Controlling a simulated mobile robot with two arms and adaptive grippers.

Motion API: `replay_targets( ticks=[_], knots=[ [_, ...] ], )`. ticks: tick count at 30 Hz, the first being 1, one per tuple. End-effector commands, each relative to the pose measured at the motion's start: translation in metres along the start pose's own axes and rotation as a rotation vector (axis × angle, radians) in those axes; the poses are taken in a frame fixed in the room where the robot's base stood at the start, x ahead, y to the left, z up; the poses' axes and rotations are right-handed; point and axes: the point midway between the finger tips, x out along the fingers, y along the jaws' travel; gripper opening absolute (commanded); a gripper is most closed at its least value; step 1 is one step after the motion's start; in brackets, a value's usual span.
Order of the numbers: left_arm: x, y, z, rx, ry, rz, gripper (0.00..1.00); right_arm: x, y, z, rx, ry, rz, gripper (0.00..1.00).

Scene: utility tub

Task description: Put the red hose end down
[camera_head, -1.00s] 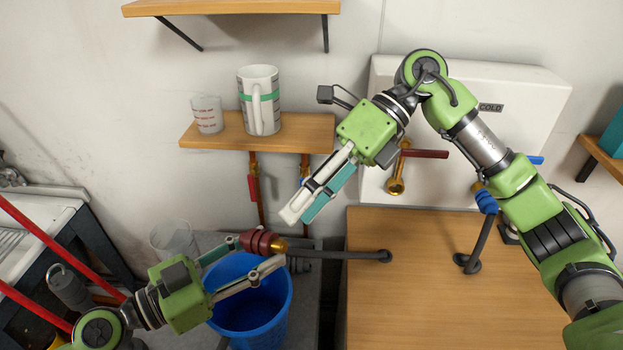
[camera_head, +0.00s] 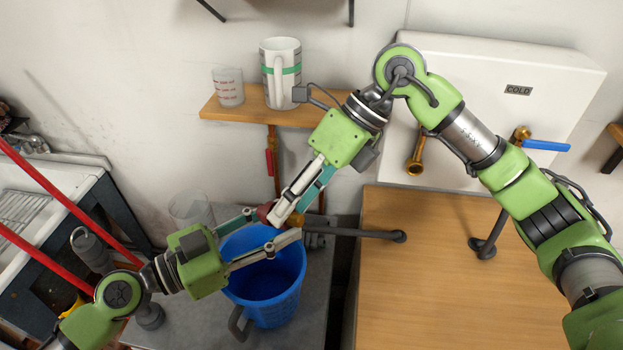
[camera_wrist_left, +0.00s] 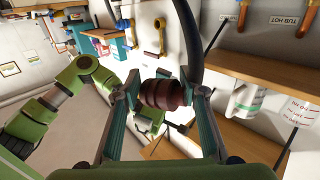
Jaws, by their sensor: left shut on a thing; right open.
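The dark red ribbed hose end (camera_head: 264,212) is in my left gripper (camera_head: 273,225), above the blue bucket (camera_head: 262,285). In the left wrist view the red hose end (camera_wrist_left: 163,93) sits between the two fingers of my left gripper (camera_wrist_left: 165,88). Its dark hose (camera_head: 355,233) runs right to the wooden worktop (camera_head: 440,290). My right gripper (camera_head: 290,212) is open; its fingertips reach down to the hose end and overlap it in the head view, hiding part of it. I cannot tell whether they touch it.
A shelf (camera_head: 240,111) behind holds a small measuring cup (camera_head: 228,87) and a tall jug (camera_head: 281,72). A blue-handled tap (camera_head: 546,145) is on the wall box at right. Another hose (camera_head: 489,236) stands on the worktop. The worktop's middle is clear.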

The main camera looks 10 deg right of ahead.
Motion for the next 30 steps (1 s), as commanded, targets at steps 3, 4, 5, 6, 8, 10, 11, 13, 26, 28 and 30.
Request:
replay_targets(
  ticks=[3, 4, 5, 6, 8, 10, 11, 13, 26, 28, 30],
  knots=[
    [0.0, 0.0, 0.0, 0.0, 0.001, 0.0, 0.09, 0.012, 0.001, 0.0, -0.001, 0.0, 0.002, 0.46],
    [0.0, 0.0, 0.0, 0.0, 0.001, 0.0, 0.09, 0.014, 0.001, 0.0, -0.001, 0.0, 0.001, 0.46],
    [0.0, 0.0, 0.0, 0.0, 0.001, 0.0, 0.09, 0.016, 0.001, 0.0, 0.0, 0.0, 0.001, 0.46],
    [0.0, 0.0, 0.0, 0.0, 0.001, 0.0, 0.09, 0.018, 0.0, 0.0, 0.0, -0.001, 0.0, 0.46],
    [0.0, 0.0, 0.0, 0.0, 0.001, 0.0, 0.09, 0.019, 0.0, 0.0, 0.0, -0.001, 0.0, 0.46],
    [0.0, 0.0, 0.0, 0.0, 0.001, 0.0, 0.09, 0.02, 0.0, 0.0, 0.0, -0.001, 0.0, 0.46],
    [0.0, 0.0, 0.0, 0.0, 0.001, 0.0, 0.09, 0.02, 0.0, 0.0, 0.0, -0.001, 0.0, 0.46],
    [0.0, 0.0, 0.0, 0.0, 0.001, 0.0, 0.09, 0.02, 0.0, 0.0, 0.0, -0.001, 0.0, 0.46],
    [0.0, 0.0, 0.0, 0.0, 0.001, 0.0, 0.58, 0.019, 0.001, 0.0, -0.001, -0.002, 0.001, 0.01],
    [0.0, 0.0, 0.0, 0.0, 0.001, 0.0, 0.58, 0.019, 0.001, 0.0, -0.001, -0.002, 0.001, 0.01],
    [0.0, 0.0, 0.0, 0.0, 0.0, 0.0, 0.58, 0.019, 0.001, 0.0, -0.001, -0.001, 0.001, 0.0]
  ],
)
